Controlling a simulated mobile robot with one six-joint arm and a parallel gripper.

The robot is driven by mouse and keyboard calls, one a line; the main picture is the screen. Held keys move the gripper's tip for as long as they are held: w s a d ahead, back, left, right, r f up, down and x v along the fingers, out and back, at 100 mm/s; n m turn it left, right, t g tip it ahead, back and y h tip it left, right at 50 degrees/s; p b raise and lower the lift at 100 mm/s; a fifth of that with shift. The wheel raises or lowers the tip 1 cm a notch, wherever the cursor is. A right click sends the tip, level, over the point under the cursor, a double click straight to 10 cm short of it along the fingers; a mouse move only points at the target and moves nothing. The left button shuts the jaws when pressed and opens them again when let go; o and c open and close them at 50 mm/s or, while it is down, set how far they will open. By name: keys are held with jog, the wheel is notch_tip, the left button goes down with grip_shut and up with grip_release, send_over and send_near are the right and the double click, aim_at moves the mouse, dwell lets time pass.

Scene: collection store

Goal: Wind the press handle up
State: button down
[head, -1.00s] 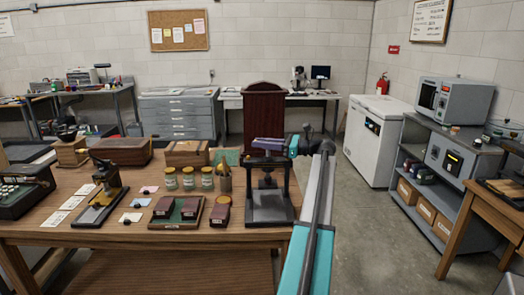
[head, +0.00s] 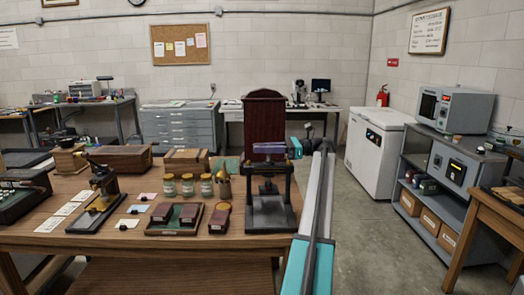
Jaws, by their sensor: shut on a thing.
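The press (head: 270,213) is a dark metal frame with a flat base, standing on the right end of the wooden table. A purple bar (head: 269,148), which looks like the press handle, lies across its top and is about level. My gripper (head: 294,148), with teal parts, is at the right end of this bar and shut on the handle. The fingertips are small and partly hidden, so the exact grip does not show. My arm comes up from the bottom of the view, to the right of the press.
On the wooden table (head: 150,236), left of the press, are several lidded jars (head: 188,185), a tray (head: 176,229) with dark red blocks, and a brass stamp-like device (head: 104,190). A dark red chair (head: 264,110) stands behind. Floor (head: 372,240) is clear to the right.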

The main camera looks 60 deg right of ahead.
jog(key=c, duration=1.7)
grip_release()
jog(key=shift+a, duration=0.1)
jog(key=shift+c, duration=0.2)
jog(key=shift+s, duration=0.1)
jog(key=shift+v, duration=1.2)
jog(key=shift+s+d+r, duration=0.1)
jog(key=shift+d+r, duration=0.1)
jog(key=shift+d, duration=0.05)
jog(key=p+v, duration=0.2)
jog(key=p, duration=0.1)
jog(key=shift+s+d+p, duration=0.1)
jog(key=shift+s+p, duration=0.05)
jog(key=shift+p, duration=0.7)
jog(key=shift+p+v, duration=1.05)
jog(key=shift+p, duration=2.3)
